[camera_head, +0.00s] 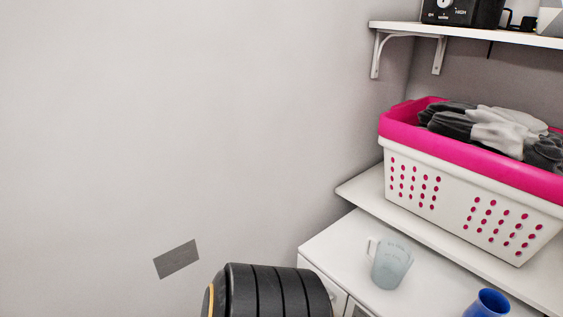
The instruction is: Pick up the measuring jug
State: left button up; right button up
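The measuring jug (391,265) is a translucent, pale blue-grey cup with a handle on its left side. It stands upright on the white top (345,243) of the dryer or cabinet at the lower right. Nothing touches it. A ribbed black part of my own arm (275,291) shows at the bottom middle, left of the jug. Neither of my grippers is in view.
A blue cup (487,303) stands right of the jug at the bottom edge. Behind, a white and pink laundry basket (455,190) with dark and light clothes (490,128) sits on a shelf (362,187). A bracketed upper shelf (470,31) holds a black device (462,12).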

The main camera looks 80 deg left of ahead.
aim_at(393, 258)
jog(key=u, duration=1.75)
